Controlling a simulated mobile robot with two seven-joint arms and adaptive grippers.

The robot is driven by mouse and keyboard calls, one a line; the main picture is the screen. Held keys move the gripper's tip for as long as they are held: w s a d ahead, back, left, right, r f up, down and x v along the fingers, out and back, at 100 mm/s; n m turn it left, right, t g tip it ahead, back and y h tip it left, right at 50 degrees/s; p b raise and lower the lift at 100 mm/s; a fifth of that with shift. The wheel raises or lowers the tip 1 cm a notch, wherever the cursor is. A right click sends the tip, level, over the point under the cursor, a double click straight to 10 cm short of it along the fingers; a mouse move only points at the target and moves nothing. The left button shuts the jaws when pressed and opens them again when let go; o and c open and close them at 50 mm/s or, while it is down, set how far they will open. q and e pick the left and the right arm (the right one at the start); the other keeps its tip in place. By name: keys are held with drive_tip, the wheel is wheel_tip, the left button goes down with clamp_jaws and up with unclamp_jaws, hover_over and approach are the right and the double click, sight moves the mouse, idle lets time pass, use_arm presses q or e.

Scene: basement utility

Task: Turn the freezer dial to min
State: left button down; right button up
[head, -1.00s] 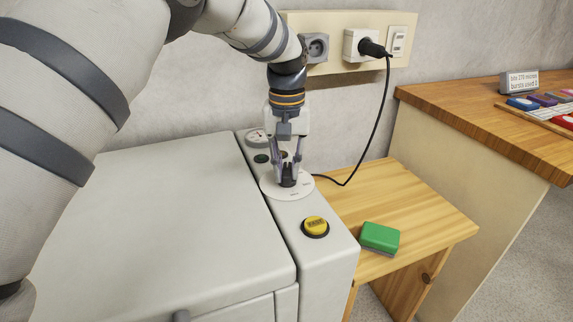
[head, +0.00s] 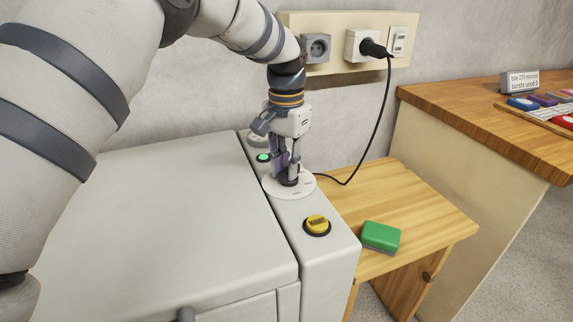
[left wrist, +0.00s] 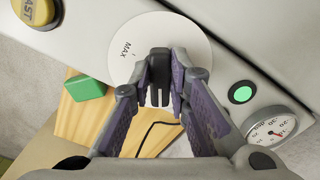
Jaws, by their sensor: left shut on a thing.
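The freezer dial is a dark knob (head: 289,182) on a round white plate (head: 277,191), on the freezer's (head: 200,215) right-hand top panel. My left gripper (head: 288,177) comes down on it from above and is shut on the knob. In the left wrist view, the fingertips (left wrist: 160,84) sit on both sides of the dark knob (left wrist: 159,65). The word MAX shows on the white plate (left wrist: 135,50), to the left of the knob there. I cannot see a min mark; the gripper hides part of the plate. My right gripper is not in view.
A green light (head: 263,157) is lit behind the dial, beside a round gauge (left wrist: 272,128). A yellow button (head: 317,225) is in front. A green box (head: 380,237) lies on a wooden stool (head: 430,215). A plugged black cord (head: 385,110) hangs behind.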

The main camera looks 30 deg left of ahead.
sight(286, 170)
use_arm(q)
drive_tip(key=shift+r, duration=0.1)
idle(0.3)
drive_tip(key=c, duration=1.5)
unclamp_jaws()
wheel_tip(286, 170, up, 12)
drive_tip(key=shift+f, duration=0.1)
